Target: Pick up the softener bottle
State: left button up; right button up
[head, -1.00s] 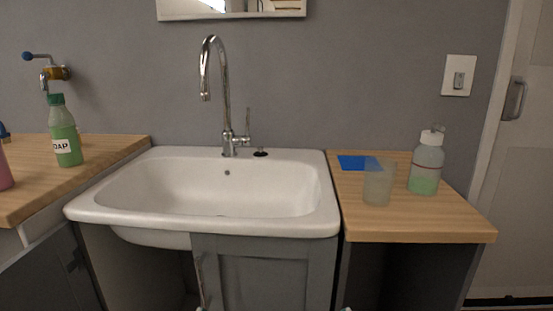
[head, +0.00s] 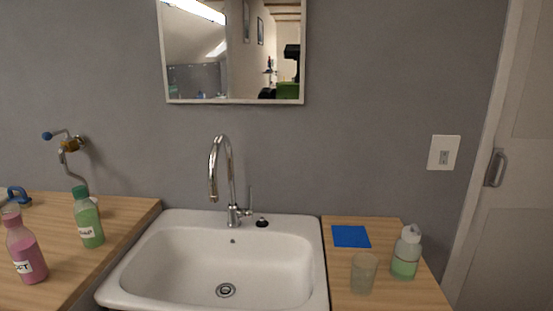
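A pink bottle (head: 27,250) with a pale cap and a white label stands upright on the left wooden counter, at the left of the head view. Its label is only partly readable, with letters like "FT", so it looks like the softener bottle. A green bottle (head: 88,218) with a green cap and a white label stands upright behind it and to its right. Neither of my grippers shows in the head view.
A white sink (head: 135,283) with a chrome faucet (head: 214,178) separates the left counter (head: 125,228) from the right counter (head: 338,290). The right counter holds a blue sheet (head: 351,236), a cup (head: 363,273) and a pump bottle (head: 405,256).

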aim_at(22, 245)
jog(key=u, duration=1.5)
jog(key=i+l+z, duration=0.3)
jog(key=i+j, duration=0.05)
jog(key=i, duration=0.05)
